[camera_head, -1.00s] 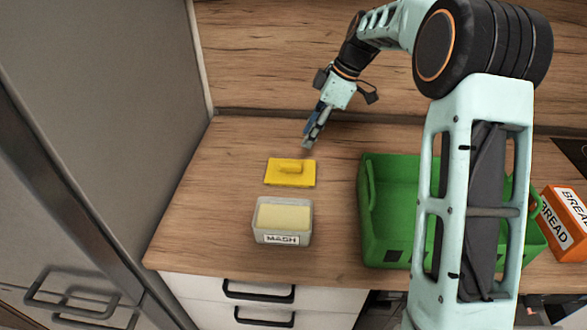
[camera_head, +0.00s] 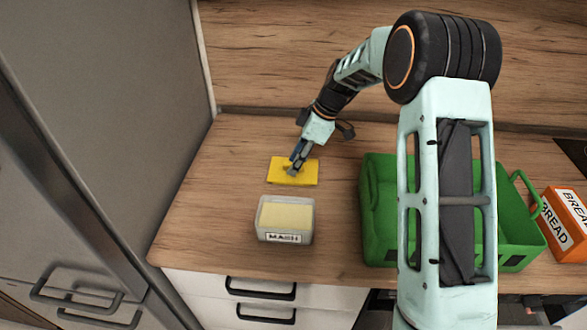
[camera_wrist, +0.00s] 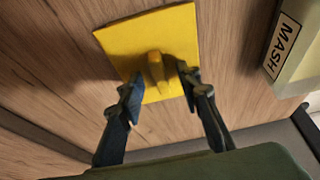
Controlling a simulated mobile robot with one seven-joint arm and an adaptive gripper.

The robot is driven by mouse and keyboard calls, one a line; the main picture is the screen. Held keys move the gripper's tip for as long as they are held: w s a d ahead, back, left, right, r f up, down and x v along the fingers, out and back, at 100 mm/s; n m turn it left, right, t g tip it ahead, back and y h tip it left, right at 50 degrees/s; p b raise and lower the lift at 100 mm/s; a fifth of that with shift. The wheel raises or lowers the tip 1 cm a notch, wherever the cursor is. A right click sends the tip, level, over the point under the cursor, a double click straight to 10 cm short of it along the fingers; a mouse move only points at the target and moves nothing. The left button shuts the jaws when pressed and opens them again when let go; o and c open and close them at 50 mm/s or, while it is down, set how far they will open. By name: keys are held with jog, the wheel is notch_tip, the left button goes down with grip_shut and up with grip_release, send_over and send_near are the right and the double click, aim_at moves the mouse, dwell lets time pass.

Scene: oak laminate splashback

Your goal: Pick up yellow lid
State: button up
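The yellow lid (camera_head: 307,176) lies flat on the wooden counter, behind the MASH container. In the wrist view the lid (camera_wrist: 150,35) shows its raised handle (camera_wrist: 156,68) in the middle. My gripper (camera_head: 293,171) is over the lid and hides part of the handle in the head view. In the wrist view my gripper (camera_wrist: 160,82) is open, with one finger on each side of the handle and gaps between. I cannot tell exactly how high the fingertips are above the lid.
A MASH container (camera_head: 284,218) with pale contents stands in front of the lid. A green crate (camera_head: 377,215) stands to the right, partly behind my arm. An orange BREAD box (camera_head: 562,220) is at the far right. A grey cabinet (camera_head: 100,110) stands at the left. The counter left of the lid is clear.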

grip_shut()
jog(key=shift+r, duration=0.15)
jog(key=shift+r, duration=0.55)
jog(key=s+d+r+b, duration=0.1)
jog(key=s+r, duration=0.4)
jog(key=r, duration=0.3)
jog(key=s+a+r+p, duration=0.1)
jog(key=s+r, duration=0.1)
jog(key=s, duration=0.5)
jog(key=s+r+p, duration=0.1)
jog(key=s+r, duration=0.1)
jog(key=s, duration=0.5)
jog(key=shift+a+r, duration=0.35)
